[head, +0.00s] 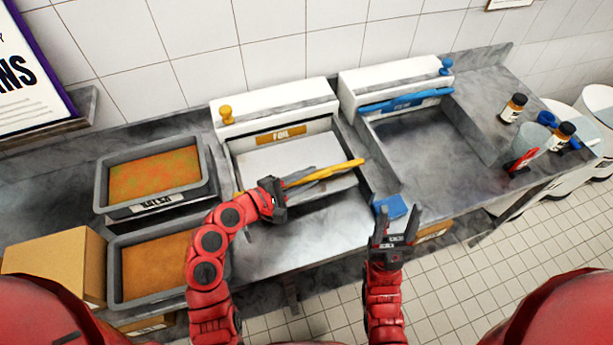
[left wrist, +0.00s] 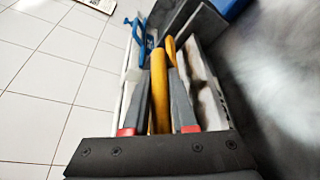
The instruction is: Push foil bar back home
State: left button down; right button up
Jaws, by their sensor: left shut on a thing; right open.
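The yellow foil bar (head: 346,165) lies across the front part of the white sheet (head: 275,160) in the foil station, its right end standing clear of my fingers. My left gripper (head: 312,175) is shut on the bar. In the left wrist view the yellow bar (left wrist: 159,90) runs between the two grey fingers of the left gripper (left wrist: 160,62). The white foil housing (head: 275,107) with its FOIL label and yellow knob (head: 226,114) stands behind, apart from the bar. My right gripper (head: 395,226) is open and empty near the counter's front edge.
A second station with a blue bar (head: 400,100) and blue knob (head: 446,66) stands at right. A blue block (head: 390,206) is just beyond my right gripper. A salsa tray (head: 101,188) is at left, a cardboard box (head: 55,262) near it, bottles (head: 513,108) at far right.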

pick_arm(q)
jog(key=w+a+b, duration=0.1)
jog(key=w+a, duration=0.1)
jog(key=w, duration=0.3)
jog(key=w+a+b, duration=0.1)
jog(key=w+b, duration=0.1)
jog(key=w, duration=0.4)
jog(key=w+a+b, duration=0.1)
jog(key=w+a, duration=0.1)
jog(key=w, duration=0.4)
jog(key=shift+a+r, duration=0.1)
jog(key=shift+a, duration=0.25)
jog(key=c, duration=1)
grip_release()
jog(key=shift+c, duration=0.2)
jog(key=o, duration=0.3)
jog(key=shift+w, duration=0.15)
